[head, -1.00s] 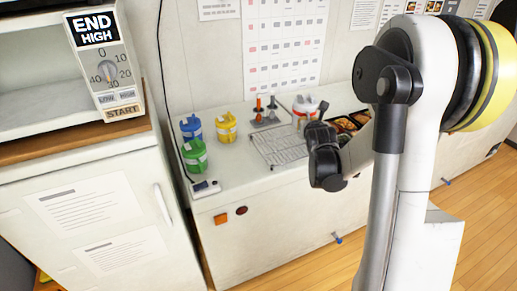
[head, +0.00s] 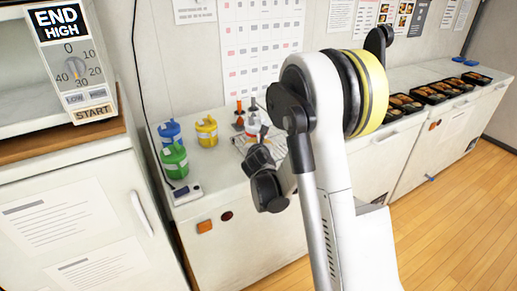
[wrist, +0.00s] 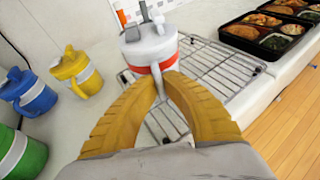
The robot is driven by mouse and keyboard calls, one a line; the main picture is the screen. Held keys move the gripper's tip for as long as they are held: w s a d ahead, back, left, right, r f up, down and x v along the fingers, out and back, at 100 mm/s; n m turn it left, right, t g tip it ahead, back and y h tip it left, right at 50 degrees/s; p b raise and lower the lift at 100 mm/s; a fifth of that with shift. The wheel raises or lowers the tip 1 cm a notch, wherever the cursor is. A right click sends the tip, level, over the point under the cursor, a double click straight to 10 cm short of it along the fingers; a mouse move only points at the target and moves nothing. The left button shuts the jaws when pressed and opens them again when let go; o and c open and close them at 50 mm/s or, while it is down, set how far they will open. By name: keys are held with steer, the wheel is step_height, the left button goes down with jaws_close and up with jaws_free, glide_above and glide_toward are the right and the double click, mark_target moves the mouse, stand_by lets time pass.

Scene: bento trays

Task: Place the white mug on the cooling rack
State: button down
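The white mug (wrist: 150,48) has a grey-white lid and a red-orange band; it stands upright in the wrist view, and also shows in the head view (head: 253,130). My gripper (wrist: 165,78) has yellow ribbed fingers, closed together on the mug's near side with its thin handle between the tips. The wire cooling rack (wrist: 215,70) lies on the counter, under and to the right of the mug. I cannot tell whether the mug's base touches the rack. In the head view my arm hides much of the rack (head: 277,143).
A blue jug (wrist: 28,92), a yellow jug (wrist: 77,72) and a green jug (wrist: 20,155) stand to the left. Black bento trays (wrist: 258,38) sit right of the rack. The counter's front edge is close on the right. Orange and grey upright items stand behind the mug.

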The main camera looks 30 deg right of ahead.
steer(key=shift+f, duration=0.7)
steer(key=shift+r, duration=0.1)
steer(key=c, duration=1.6)
jaws_free()
